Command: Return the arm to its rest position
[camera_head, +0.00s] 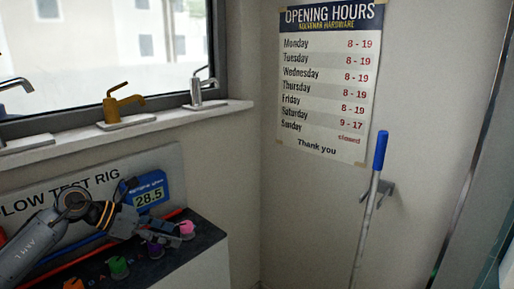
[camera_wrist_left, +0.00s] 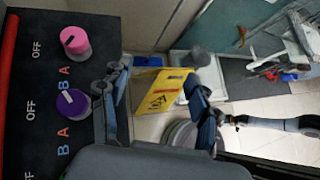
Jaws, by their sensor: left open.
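My left arm comes in from the left in the head view. Its gripper (camera_head: 165,236) is over the right part of the black-topped flow test rig (camera_head: 196,252), close to the coloured knobs. In the left wrist view the left gripper (camera_wrist_left: 163,90) has its two fingers wide apart, with nothing held between them. The left finger is beside the purple knob (camera_wrist_left: 73,103) and the pink knob (camera_wrist_left: 75,40). Whether it touches them I cannot tell.
The rig has a blue display (camera_head: 148,193) reading 28.5, plus green (camera_head: 118,267) and orange (camera_head: 73,284) knobs. Faucets stand on the window sill (camera_head: 165,122). A blue-handled pole (camera_head: 380,150) is at the right wall. A yellow caution sign (camera_wrist_left: 160,92) stands on the floor below.

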